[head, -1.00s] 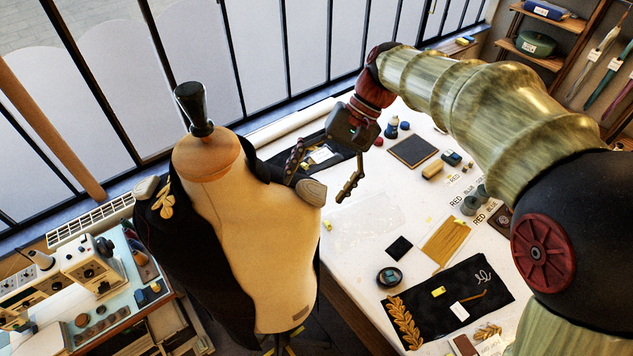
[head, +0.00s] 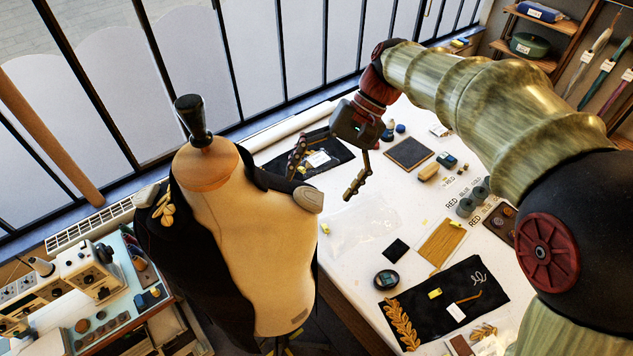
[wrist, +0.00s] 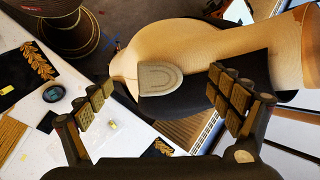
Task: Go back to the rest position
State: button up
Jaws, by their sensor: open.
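My gripper (head: 325,172) is open and empty in the head view, above the back left of the white table and to the right of the dress form (head: 270,220). In the wrist view the two fingers of my gripper (wrist: 165,103) stand wide apart. Between them, farther off, a grey rounded shoulder pad (wrist: 160,78) rests on the form's shoulder. The same pad shows in the head view (head: 309,199). A black jacket (head: 185,245) hangs on the form, with a gold leaf ornament (head: 163,208) at its left shoulder.
The white table (head: 345,265) bears a black cloth (head: 470,285) with gold leaf embroidery, a dark square board (head: 408,153) and a round dark dish (head: 387,280). A sewing machine (head: 90,270) stands at the lower left. Windows line the back.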

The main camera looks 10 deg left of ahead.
jog(key=r+p, duration=0.1)
jog(key=d+r+p, duration=0.1)
jog(key=r, duration=0.1)
jog(key=d+r, duration=0.1)
jog(key=shift+w+d+r+p, duration=0.15)
jog(key=shift+w+r+p, duration=0.1)
jog(key=shift+p, duration=0.15)
jog(key=shift+f, duration=0.1)
dwell(0.3)
jog(key=s+d+f+t+h+b, duration=0.1)
jog(key=s+d+f+t+b, duration=0.2)
jog(key=s+d+f+b, duration=0.2)
jog(key=s+d+f+m+t+h+b, duration=0.1)
jog(key=s+d+f+b, duration=0.4)
jog(key=d+f+b, duration=0.6)
jog(key=s+d+f+t+h+b, duration=0.3)
jog(key=d+f+b, duration=0.6)
jog(key=f+b, duration=0.9)
jog(key=shift+s+f+m+t, duration=0.4)
jog(key=shift+s+f+t, duration=0.45)
jog(key=shift+t, duration=0.75)
